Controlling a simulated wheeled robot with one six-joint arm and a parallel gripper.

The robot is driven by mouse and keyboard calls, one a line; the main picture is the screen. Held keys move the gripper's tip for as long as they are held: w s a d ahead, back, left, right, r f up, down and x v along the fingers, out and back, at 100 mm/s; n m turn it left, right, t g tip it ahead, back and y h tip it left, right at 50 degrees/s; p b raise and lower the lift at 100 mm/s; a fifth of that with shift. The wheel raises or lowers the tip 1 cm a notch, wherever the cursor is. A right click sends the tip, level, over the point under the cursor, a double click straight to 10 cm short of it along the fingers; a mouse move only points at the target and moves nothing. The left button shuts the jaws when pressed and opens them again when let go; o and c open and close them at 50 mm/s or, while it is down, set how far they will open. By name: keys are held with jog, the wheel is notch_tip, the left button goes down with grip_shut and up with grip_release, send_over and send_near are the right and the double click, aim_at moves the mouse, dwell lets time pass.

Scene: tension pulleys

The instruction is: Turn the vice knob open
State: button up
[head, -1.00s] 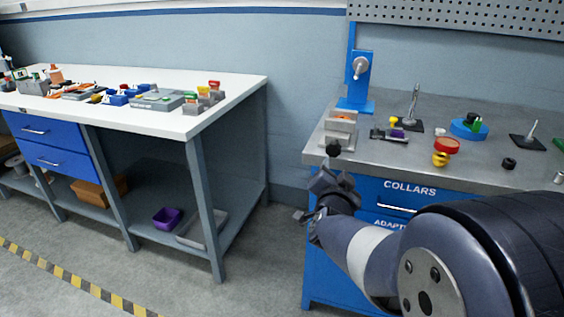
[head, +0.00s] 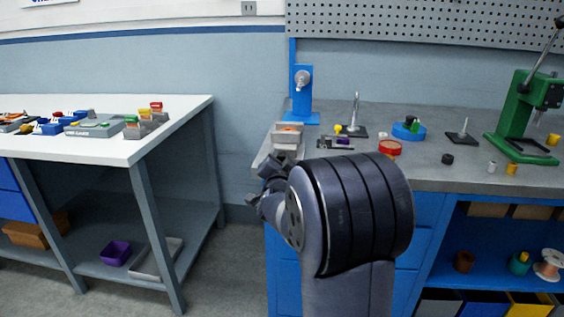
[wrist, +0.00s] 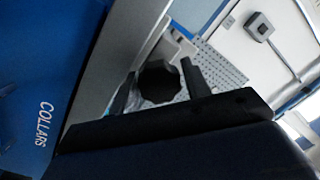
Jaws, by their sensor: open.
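My gripper (wrist: 158,70) is open, with a finger on either side of the knob. Whether they touch it I cannot tell. In the head view my gripper (head: 262,186) is just in front of and below the vice, partly hidden by my arm. There the knob cannot be told apart from the dark gripper.
A blue stand (head: 302,95) rises behind the vice. A red-topped part (head: 390,147), a blue round base (head: 408,131) and a green press (head: 525,105) stand to the right. A white table (head: 125,150) is at left, with a floor gap between.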

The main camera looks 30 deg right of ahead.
jog(key=shift+w, duration=0.1)
jog(key=shift+c, duration=0.3)
jog(key=c, duration=0.6)
jog(key=shift+r+n, duration=0.1)
jog(key=shift+n, duration=0.2)
jog(key=shift+r+n+p, duration=0.1)
jog(key=shift+n+p, duration=0.8)
jog(key=shift+p, duration=0.05)
jog(key=n+p, duration=0.3)
jog(key=n, duration=0.1)
jog(key=shift+g, duration=0.4)
jog(key=n+p, duration=0.3)
jog(key=n, duration=0.1)
jog(key=shift+n+g+p, duration=0.3)
jog(key=shift+n+p, duration=0.65)
jog(key=shift+n, duration=0.15)
jog(key=shift+f, duration=0.2)
